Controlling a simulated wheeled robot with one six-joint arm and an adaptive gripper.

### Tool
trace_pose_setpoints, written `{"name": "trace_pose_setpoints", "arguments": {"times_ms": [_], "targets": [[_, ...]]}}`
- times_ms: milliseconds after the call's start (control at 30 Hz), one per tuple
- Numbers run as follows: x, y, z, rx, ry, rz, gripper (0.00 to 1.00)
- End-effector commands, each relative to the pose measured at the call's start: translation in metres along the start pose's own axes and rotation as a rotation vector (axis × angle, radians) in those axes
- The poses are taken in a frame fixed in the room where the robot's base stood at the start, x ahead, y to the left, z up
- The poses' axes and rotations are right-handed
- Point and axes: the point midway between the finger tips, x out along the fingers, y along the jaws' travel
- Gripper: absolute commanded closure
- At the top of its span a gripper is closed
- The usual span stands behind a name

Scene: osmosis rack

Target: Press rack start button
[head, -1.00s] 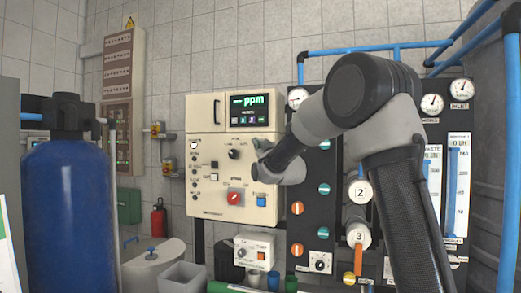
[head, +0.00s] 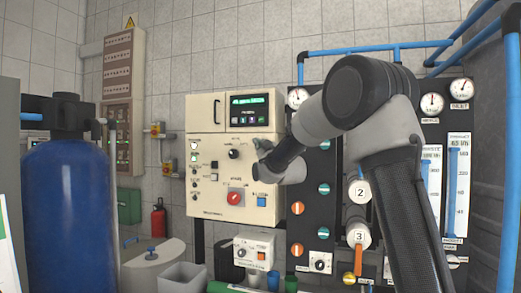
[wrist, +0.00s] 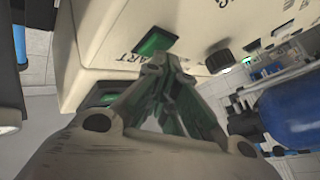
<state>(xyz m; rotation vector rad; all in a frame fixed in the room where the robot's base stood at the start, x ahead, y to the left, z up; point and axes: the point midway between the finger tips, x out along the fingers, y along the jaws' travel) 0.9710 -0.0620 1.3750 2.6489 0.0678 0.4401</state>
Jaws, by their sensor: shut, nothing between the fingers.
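The cream rack control box (head: 205,110) stands ahead in the head view, with a lit display (head: 249,108) at its top right. In the wrist view a green square button (wrist: 155,41) sits on the cream panel beside lettering ending in "ART". My gripper (wrist: 165,63) is shut and empty, its fingertips right at the button's edge. I cannot tell whether they touch it. In the head view my gripper (head: 262,147) is at the panel's right side, below the display, and it hides the button.
A black knob (head: 234,153), a red switch (head: 235,198) and a blue switch (head: 261,201) are on the panel. A black board with gauges and valves (head: 311,140) stands to the right. A blue tank (head: 65,205) stands at the left.

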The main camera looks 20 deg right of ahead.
Motion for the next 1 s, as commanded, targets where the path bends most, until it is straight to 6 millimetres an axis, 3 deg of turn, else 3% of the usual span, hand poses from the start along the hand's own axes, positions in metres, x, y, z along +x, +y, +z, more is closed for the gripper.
{"name": "trace_pose_setpoints", "arguments": {"times_ms": [667, 1000], "targets": [[-0.012, -0.009, -0.009, 0.0, 0.0, 0.0, 1.0], [-0.034, -0.025, -0.025, 0.002, 0.001, -0.001, 1.0]]}}
